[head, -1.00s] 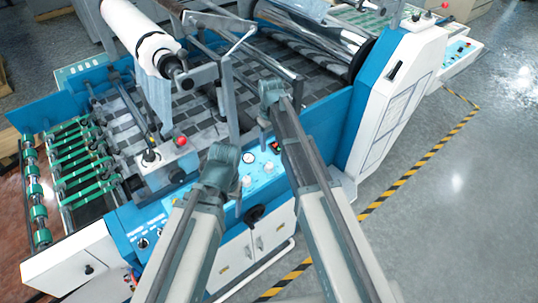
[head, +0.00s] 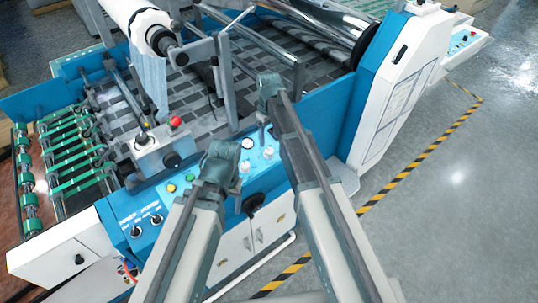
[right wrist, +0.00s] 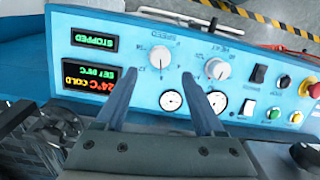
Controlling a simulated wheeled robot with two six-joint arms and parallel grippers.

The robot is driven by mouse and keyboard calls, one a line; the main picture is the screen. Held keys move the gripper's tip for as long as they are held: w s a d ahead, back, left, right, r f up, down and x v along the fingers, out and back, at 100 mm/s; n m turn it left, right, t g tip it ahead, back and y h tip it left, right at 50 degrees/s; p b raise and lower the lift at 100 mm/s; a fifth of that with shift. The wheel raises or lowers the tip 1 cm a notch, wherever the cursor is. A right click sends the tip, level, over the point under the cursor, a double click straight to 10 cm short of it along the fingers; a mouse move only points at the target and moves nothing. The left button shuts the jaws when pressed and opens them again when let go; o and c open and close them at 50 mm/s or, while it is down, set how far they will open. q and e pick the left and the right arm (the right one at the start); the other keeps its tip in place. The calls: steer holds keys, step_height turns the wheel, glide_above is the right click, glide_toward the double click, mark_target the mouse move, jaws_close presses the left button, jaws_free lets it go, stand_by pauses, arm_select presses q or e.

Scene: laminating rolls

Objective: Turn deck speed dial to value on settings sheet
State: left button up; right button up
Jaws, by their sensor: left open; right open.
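The speed dial (right wrist: 158,57), a white knob with a label reading SPEED, is on a blue panel (right wrist: 225,30) in the right wrist view. My right gripper (right wrist: 160,76) is open, with its fingers pointing towards the dial. The dial appears between and just beyond the tips; I cannot tell the depth gap. The dial's exact setting is too small to read. In the head view my right gripper (head: 268,92) is over the machine. My left gripper (head: 222,160) is in front of the panel, open. A pale sheet (head: 393,110) is on the white cabinet; its writing is unreadable.
A second white knob, labelled HEAT (right wrist: 217,68), sits right of the speed dial. Two gauges (right wrist: 172,101), a green STOPPED display (right wrist: 95,41), switches and a red emergency button (right wrist: 310,87) share the panel. Open floor (head: 465,190) lies to the right.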

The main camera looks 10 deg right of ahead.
mark_target(269, 150)
step_height(269, 150, down, 7)
steer(key=b, duration=0.6)
jaws_close()
